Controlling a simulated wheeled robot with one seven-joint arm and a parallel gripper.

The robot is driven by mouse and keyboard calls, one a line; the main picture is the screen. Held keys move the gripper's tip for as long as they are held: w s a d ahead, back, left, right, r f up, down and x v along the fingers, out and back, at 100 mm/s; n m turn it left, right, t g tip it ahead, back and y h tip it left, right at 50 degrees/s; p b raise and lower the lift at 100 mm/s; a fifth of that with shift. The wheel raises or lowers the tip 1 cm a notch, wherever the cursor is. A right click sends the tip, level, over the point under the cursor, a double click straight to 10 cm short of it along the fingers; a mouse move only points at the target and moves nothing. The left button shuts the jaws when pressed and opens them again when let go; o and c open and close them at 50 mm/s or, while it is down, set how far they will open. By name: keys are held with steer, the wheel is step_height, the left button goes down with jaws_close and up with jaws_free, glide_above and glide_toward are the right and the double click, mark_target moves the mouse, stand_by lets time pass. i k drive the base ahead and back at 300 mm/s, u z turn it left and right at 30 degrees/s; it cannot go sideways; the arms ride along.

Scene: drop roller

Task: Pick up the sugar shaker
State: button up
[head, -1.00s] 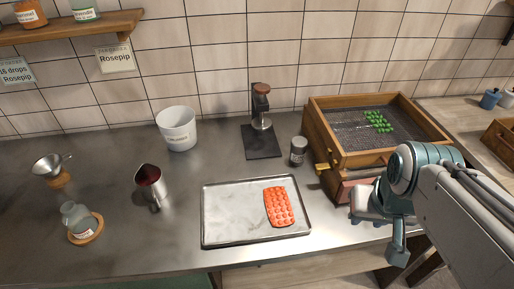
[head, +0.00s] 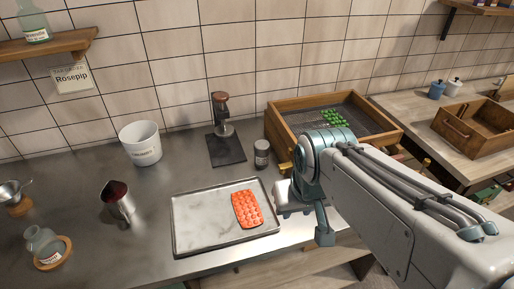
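My gripper (head: 308,218) is at the end of my arm, in front of the box and to the right of the tray. It is apart from the shaker, nearer to me and to its right. My arm's links hide part of the gripper, and its fingers' opening does not show clearly. Nothing is visibly held.
A metal tray (head: 188,236) holds an orange mould (head: 247,209). A press (head: 221,118) on a dark base stands left of the shaker. The wooden sieve box (head: 284,128) with green pieces stands close on its right. A white bucket (head: 141,143) and metal jug (head: 117,203) stand left.

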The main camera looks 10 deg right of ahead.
mark_target(262, 148)
steer(key=u, duration=0.95)
steer(key=k, duration=0.75)
steer(key=z, duration=0.7)
steer(key=i, duration=1)
